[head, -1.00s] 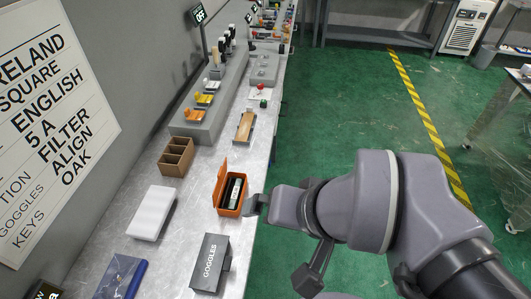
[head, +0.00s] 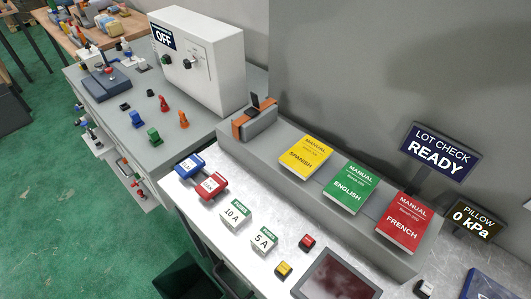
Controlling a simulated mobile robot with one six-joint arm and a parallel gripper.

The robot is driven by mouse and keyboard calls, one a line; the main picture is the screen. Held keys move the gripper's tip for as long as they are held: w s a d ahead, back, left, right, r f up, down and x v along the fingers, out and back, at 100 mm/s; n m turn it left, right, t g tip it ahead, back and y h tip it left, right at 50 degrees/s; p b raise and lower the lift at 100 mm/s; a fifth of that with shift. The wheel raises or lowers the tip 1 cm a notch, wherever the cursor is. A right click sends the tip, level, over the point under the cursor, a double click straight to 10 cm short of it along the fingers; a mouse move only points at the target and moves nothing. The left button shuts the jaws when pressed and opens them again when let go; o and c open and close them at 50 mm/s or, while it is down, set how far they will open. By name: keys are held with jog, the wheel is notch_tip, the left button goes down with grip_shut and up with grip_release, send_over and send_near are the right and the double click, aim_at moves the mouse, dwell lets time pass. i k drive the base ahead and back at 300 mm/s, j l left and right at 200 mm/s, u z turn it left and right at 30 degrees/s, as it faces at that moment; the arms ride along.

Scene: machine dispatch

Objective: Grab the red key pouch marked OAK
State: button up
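A red pouch (head: 211,186) with a white label lies on the near-left part of the metal bench (head: 262,219). The label's lettering is too small to read for certain. A blue pouch (head: 190,165) with a white label lies just behind and left of it. My gripper is not in view now, and nothing is seen touching either pouch.
White fuse boxes marked 10 A (head: 235,214) and 5 A (head: 264,240) sit right of the pouches. Yellow (head: 305,157), green (head: 350,187) and red (head: 404,221) manuals lean on a raised ledge behind. Green floor is open at left.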

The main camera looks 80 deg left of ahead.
aim_at(210, 187)
jog(key=u, duration=3.35)
